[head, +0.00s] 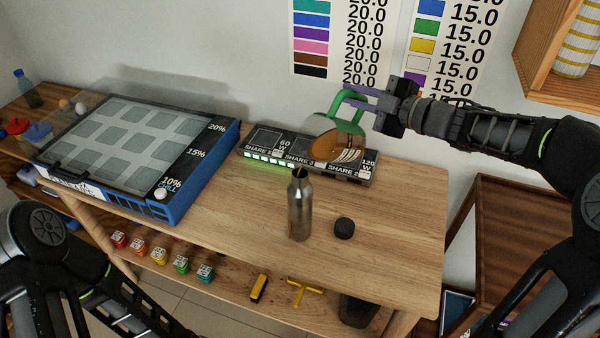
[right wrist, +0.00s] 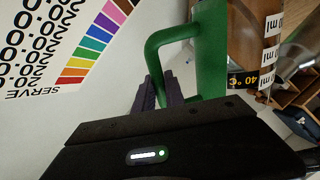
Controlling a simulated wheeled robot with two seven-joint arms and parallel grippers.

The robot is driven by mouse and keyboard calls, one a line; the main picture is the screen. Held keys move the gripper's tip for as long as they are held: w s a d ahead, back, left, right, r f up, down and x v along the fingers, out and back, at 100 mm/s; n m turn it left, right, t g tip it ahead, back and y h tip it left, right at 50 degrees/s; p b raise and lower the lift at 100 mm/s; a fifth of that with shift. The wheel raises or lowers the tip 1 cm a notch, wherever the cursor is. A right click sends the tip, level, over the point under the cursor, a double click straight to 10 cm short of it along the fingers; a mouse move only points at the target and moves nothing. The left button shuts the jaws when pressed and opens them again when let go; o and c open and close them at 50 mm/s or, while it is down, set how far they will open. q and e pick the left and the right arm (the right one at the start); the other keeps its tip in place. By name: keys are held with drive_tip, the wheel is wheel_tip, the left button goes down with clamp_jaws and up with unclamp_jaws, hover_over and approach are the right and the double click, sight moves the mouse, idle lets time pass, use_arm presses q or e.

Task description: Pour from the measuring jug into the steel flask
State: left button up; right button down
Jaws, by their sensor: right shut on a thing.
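The measuring jug (head: 322,125) has a green handle and amber-brown liquid inside. It is tilted in the air above the table, up and to the right of the steel flask. My right gripper (head: 358,98) is shut on its green handle; in the right wrist view the fingers (right wrist: 157,92) close on the handle (right wrist: 164,44). The steel flask (head: 299,210) stands upright on the table with its mouth open. A gap shows between jug and flask, and no stream of liquid is visible. My left arm shows at the lower left, but its gripper is out of view.
A black cap (head: 344,228) lies on the wooden table (head: 400,215) right of the flask. A dark panel with green lights (head: 270,160) stands behind it. A blue-sided tray unit (head: 215,165) fills the left. A wooden shelf (head: 552,85) hangs at upper right.

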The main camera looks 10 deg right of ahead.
sight(348, 90)
drive_tip(key=shift+s+a+r+n+b, duration=0.35)
drive_tip(key=shift+a+r+n+b, duration=0.25)
drive_tip(key=shift+r, duration=0.25)
idle(0.5)
drive_tip(key=shift+s+a+r+n+h, duration=0.15)
drive_tip(key=shift+s+a+r+n, duration=0.1)
drive_tip(key=shift+a+r+n, duration=0.2)
drive_tip(key=shift+s+a+r+n+h, duration=0.2)
drive_tip(key=shift+a+r+n, duration=0.15)
drive_tip(key=shift+a, duration=0.15)
idle(1.5)
